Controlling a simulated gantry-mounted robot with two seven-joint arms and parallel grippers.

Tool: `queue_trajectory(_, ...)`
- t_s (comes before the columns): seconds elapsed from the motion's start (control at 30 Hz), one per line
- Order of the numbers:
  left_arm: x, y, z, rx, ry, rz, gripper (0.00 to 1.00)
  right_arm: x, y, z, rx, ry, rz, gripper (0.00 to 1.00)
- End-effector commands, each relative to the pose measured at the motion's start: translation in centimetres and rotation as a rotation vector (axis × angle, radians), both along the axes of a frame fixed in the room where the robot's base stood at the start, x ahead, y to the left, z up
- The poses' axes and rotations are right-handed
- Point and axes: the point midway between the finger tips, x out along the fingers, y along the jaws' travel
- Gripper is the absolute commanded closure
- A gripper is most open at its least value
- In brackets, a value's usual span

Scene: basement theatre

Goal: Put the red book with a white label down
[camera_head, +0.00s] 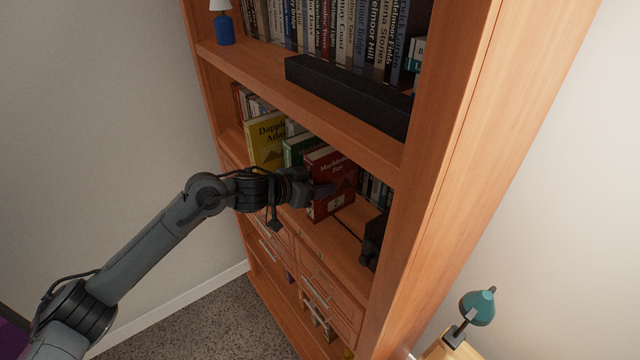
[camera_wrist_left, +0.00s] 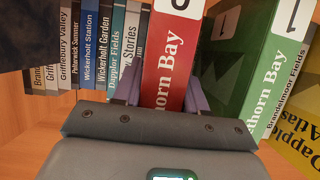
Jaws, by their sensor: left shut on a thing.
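The red book (camera_head: 335,168) with a white label near its bottom is upright in the bookcase's middle compartment, in front of the row of books. It also shows spine-on in the left wrist view (camera_wrist_left: 176,60). My left gripper (camera_head: 320,190) is shut on it, with one finger on each side of the book in the left wrist view (camera_wrist_left: 166,95). The book's bottom is close to the shelf board (camera_head: 335,240); I cannot tell whether it touches. My right gripper is not in view.
A green book (camera_head: 296,150) and a yellow book (camera_head: 265,140) stand left of the red book. A black object (camera_head: 374,240) sits at the shelf's right end. The upper shelf holds a black bar (camera_head: 345,92) and a blue lamp (camera_head: 224,28).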

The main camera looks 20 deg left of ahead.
Motion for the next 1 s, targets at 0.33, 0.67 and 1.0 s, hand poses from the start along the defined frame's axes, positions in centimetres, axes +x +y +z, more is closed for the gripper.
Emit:
queue_trajectory(0.33,0.0,0.0,-0.4,0.0,0.0,0.0,0.42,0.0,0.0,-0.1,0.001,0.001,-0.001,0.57)
queue_trajectory(0.67,0.0,0.0,-0.4,0.0,0.0,0.0,0.33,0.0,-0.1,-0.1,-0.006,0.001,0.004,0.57)
queue_trajectory(1.0,-2.1,1.4,0.8,0.002,-0.003,0.0,0.33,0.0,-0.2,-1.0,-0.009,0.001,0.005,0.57)
